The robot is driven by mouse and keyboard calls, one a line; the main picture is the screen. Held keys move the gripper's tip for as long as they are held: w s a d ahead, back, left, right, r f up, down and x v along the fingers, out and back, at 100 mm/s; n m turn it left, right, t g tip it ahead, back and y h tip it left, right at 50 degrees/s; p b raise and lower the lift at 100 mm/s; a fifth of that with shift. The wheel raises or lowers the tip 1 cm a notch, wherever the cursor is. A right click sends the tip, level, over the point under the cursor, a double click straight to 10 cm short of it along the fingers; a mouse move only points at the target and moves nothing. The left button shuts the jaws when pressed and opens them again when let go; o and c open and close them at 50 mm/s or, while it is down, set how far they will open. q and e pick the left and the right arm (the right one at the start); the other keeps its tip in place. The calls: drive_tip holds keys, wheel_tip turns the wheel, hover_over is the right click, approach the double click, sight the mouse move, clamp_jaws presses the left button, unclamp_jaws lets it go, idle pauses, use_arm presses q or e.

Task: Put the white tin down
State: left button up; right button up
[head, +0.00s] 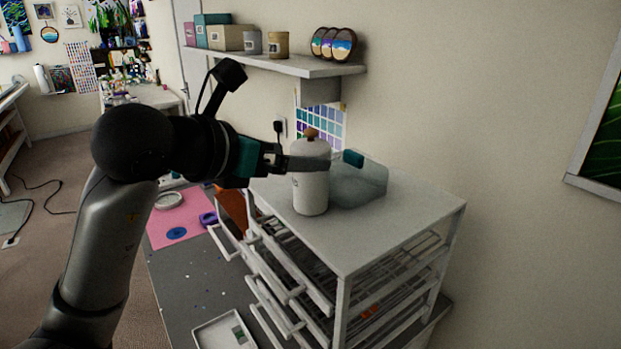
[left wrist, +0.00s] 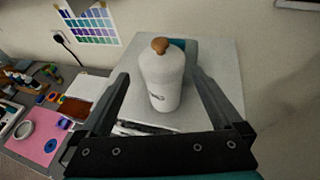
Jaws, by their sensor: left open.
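The white tin (head: 311,192), a tall cylinder with a brown knob on top, stands upright on the white top of the drawer rack (head: 376,245). My left gripper (head: 322,160) reaches in from the left at the height of the tin's upper part. In the left wrist view the white tin (left wrist: 163,82) stands between the two spread fingers of my left gripper (left wrist: 160,88), with a gap on each side. The left gripper is open. My right gripper is not in view.
A translucent grey-blue container (head: 360,184) stands right behind the tin. A wall shelf (head: 305,66) with boxes, tins and round discs hangs above. A pink mat (head: 183,222) lies on the lower table at the left. The front right of the rack top is clear.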

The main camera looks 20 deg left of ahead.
use_arm(q)
drive_tip(key=p+x, duration=0.1)
drive_tip(key=x, duration=0.4)
drive_tip(key=shift+s+d, duration=0.1)
drive_tip(key=shift+d, duration=0.05)
drive_tip(key=shift+c, duration=0.4)
drive_tip(key=c, duration=1.3)
drive_tip(key=shift+r, duration=0.1)
drive_tip(key=shift+c, duration=0.9)
drive_tip(key=shift+r, duration=0.1)
